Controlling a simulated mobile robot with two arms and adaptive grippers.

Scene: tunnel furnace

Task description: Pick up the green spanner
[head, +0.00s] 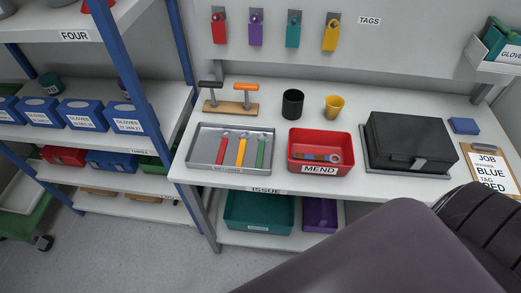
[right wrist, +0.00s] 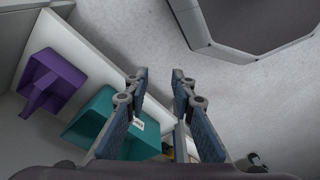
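The green spanner (head: 261,152) lies in a shallow grey metal tray (head: 202,160) on the workbench, in the head view. It is the rightmost of three spanners there, beside a yellow spanner (head: 241,151) and a red spanner (head: 222,150). My right gripper (right wrist: 159,80) is open and empty in the right wrist view. Below it there are a teal bin, a purple bin and the floor; no spanner shows in that view. In the head view a dark arm part of mine covers the lower right, and neither gripper shows. My left gripper is out of view.
A red MEND tray (head: 320,170) with a blue and red item stands right of the metal tray. Behind are an orange-handled rack (head: 232,106), a black cup (head: 293,104) and a yellow cup (head: 334,107). A black case (head: 410,142) stands right. A blue-posted shelf (head: 125,60) flanks the left.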

